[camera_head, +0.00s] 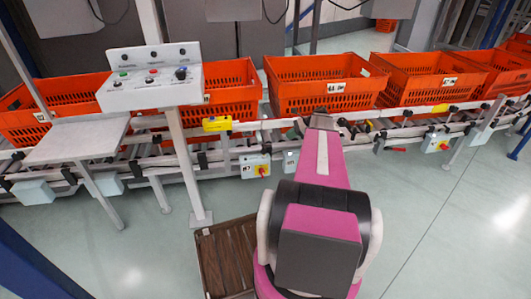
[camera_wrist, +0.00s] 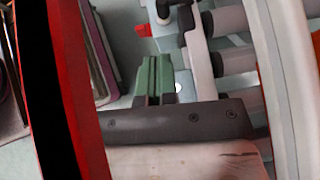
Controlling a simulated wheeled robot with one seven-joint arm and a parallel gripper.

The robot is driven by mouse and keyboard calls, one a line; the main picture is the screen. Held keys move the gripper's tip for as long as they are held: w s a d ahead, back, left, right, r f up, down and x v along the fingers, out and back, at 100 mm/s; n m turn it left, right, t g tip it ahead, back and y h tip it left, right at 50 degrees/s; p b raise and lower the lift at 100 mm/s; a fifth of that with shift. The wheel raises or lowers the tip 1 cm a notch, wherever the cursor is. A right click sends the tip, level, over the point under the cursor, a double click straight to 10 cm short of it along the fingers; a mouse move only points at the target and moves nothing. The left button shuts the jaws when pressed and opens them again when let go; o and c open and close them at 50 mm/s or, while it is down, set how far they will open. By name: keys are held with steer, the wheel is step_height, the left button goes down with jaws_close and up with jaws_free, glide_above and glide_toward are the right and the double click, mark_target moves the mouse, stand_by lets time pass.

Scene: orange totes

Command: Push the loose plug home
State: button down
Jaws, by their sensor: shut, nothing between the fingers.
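My gripper (camera_wrist: 153,60) shows in the wrist view as two greenish fingers pressed together beyond a dark plate with screws. It is shut and empty. In the head view my gripper's end (camera_head: 321,117) is a small dark shape at the conveyor's front rail, below the middle orange tote. I cannot pick out the loose plug or its socket for certain. A small red piece (camera_wrist: 143,30) lies just beyond the fingertips in the wrist view, apart from them; I cannot tell what it is. A red piece (camera_head: 397,150) also hangs under the conveyor rail in the head view.
Orange totes (camera_head: 320,102) line the roller conveyor. A control panel (camera_head: 152,78) stands on a post at left. Grey boxes with red-yellow switches (camera_head: 255,166) hang below the rail. A brown slatted crate (camera_head: 228,258) is on the floor. Floor at right is clear.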

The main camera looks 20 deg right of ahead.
steer(key=shift+s+d+r+m+t+y, duration=0.1)
steer(key=shift+d+m+t+y, duration=0.1)
steer(key=shift+d+m, duration=0.15)
steer(key=shift+s+d+r+m+t+y, duration=0.1)
steer(key=shift+d+m+t, duration=0.15)
steer(key=shift+d, duration=0.2)
steer(key=x, duration=1.4)
steer(key=shift+s+f, duration=0.1)
steer(key=shift+s, duration=0.05)
steer(key=shift+f, duration=1.05)
steer(key=shift+s+d+r, duration=0.2)
steer(key=shift+d+r, duration=0.1)
steer(key=v, duration=1.3)
steer(key=shift+w+r, duration=0.15)
